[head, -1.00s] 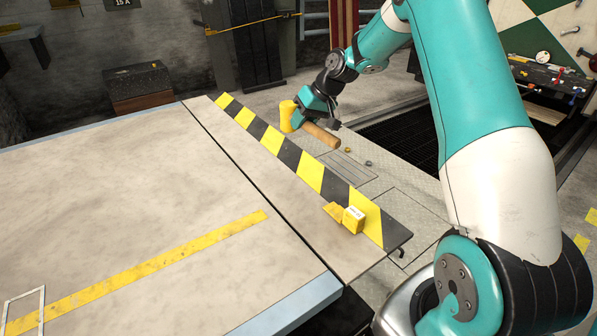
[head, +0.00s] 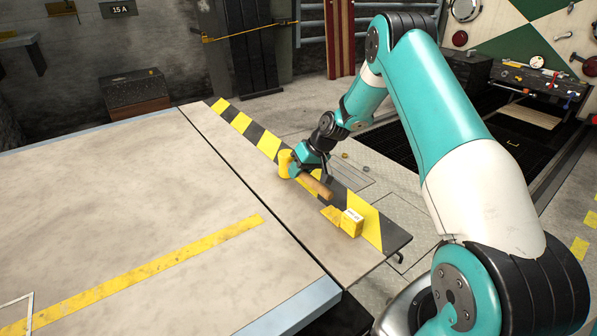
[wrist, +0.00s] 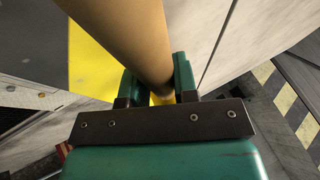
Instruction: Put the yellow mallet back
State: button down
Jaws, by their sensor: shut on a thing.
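The yellow mallet has a yellow head (head: 285,163) and a brown wooden handle (head: 316,185). It is at the striped right edge of the large platform in the head view. My gripper (head: 298,172) is shut on the mallet's handle, close to the head. In the wrist view the handle (wrist: 125,40) runs up from between my gripper's jaws (wrist: 160,90), and the head is mostly hidden. I cannot tell whether the mallet touches the surface below it.
A small yellow box (head: 351,223) sits on the striped edge (head: 248,130), near the handle's end. The platform's grey top (head: 120,180) is broad and clear. A dark bench with tools (head: 540,80) stands at the back right, past a dark floor grating (head: 395,145).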

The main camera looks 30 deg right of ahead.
jog(key=c, duration=0.9)
grip_release()
jog(key=shift+f, duration=0.15)
jog(key=p+v, duration=0.2)
jog(key=v, duration=1.5)
jog(key=s+a+r+n+g, duration=0.1)
jog(key=s+a+r, duration=0.25)
jog(key=a, duration=0.45)
jog(key=s+a+r+n+g, duration=0.1)
jog(key=s+a+r+n, duration=0.2)
jog(key=a, duration=0.5)
jog(key=s+a+r, duration=0.4)
jog(key=a, duration=0.4)
jog(key=s+a+n+g, duration=0.1)
jog(key=s+a, duration=0.2)
jog(key=s, duration=0.4)
jog(key=s+a+r+n+g, duration=0.1)
jog(key=s+a, duration=0.2)
jog(key=s, duration=0.3)
jog(key=s+a+n, duration=0.2)
jog(key=s+a, duration=0.1)
jog(key=s, duration=0.4)
notch_tip(320, 180, up, 19)
jog(key=p, duration=1.8)
jog(key=shift+d+f+p, duration=0.15)
jog(key=shift+f+p, duration=0.1)
jog(key=shift+p, duration=0.15)
